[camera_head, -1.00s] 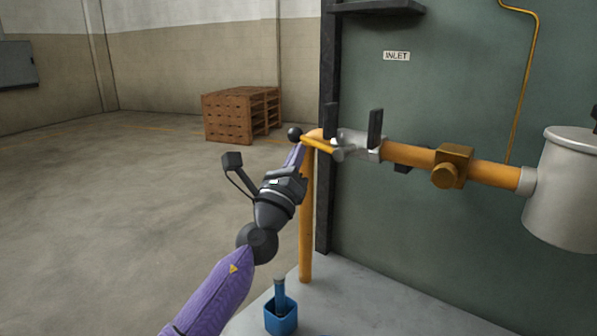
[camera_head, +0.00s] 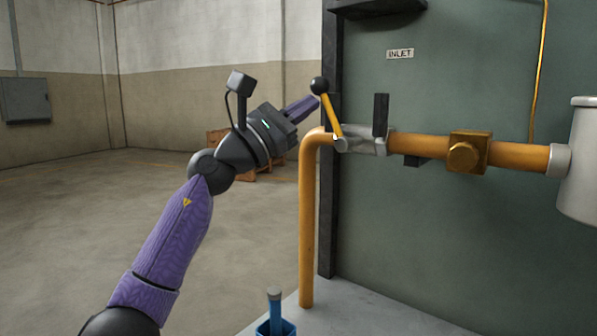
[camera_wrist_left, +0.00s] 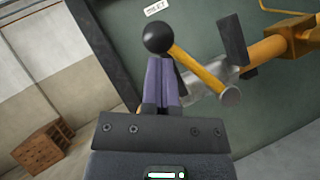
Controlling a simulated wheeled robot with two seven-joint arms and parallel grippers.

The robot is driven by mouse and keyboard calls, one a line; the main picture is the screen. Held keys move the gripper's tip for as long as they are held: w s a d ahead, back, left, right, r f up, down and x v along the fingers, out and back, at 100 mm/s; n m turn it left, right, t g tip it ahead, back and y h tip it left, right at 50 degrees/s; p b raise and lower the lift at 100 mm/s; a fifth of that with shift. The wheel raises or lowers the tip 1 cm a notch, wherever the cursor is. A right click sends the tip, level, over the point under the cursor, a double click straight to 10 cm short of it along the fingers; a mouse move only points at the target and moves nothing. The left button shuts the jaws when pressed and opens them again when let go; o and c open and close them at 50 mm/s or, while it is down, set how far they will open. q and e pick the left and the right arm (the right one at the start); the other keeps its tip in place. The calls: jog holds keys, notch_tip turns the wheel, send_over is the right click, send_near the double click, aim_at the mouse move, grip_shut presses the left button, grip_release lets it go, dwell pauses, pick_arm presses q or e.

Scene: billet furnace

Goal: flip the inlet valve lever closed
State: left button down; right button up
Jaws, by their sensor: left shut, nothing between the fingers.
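The inlet valve lever (camera_head: 331,115) is a yellow bar with a black ball knob (camera_head: 319,85). It rises steeply from its pivot on the grey valve body (camera_head: 366,141), leaning left. In the left wrist view the lever (camera_wrist_left: 199,70) runs from the knob (camera_wrist_left: 157,38) down right to its pivot. My left gripper (camera_head: 316,102) is shut and empty, its purple fingers just left of the lever below the knob. In the wrist view the fingertips (camera_wrist_left: 161,62) are close below the knob; I cannot tell whether they touch. My right gripper is not in view.
Dark upright stops (camera_head: 381,115) flank the valve. The orange pipe (camera_head: 516,155) runs right to a grey vessel (camera_head: 579,160) and bends down at left. An INLET label (camera_head: 400,54) is on the green panel. A blue holder (camera_head: 275,328) stands below. Open floor lies left.

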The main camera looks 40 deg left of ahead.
aim_at(321, 95)
pick_arm(q)
jog(key=m+g, duration=0.1)
jog(key=d+r+m+h, duration=0.1)
jog(key=shift+s+r+m+g+p, duration=0.1)
jog(key=shift+r+m+g+p, duration=0.1)
jog(key=shift+m+g+p, duration=0.15)
jog(key=shift+d+r+m+g+h+p, duration=0.3)
jog(key=shift+d+m+g+h+p, duration=0.15)
jog(key=shift+m, duration=0.5)
jog(key=shift+d+r+m+g+h+p, duration=0.15)
jog(key=shift+d+m+g+h+p, duration=0.15)
jog(key=shift+m+g+p, duration=0.45)
jog(key=shift+d+m, duration=0.25)
jog(key=shift+m, duration=0.3)
jog(key=shift+f, duration=0.2)
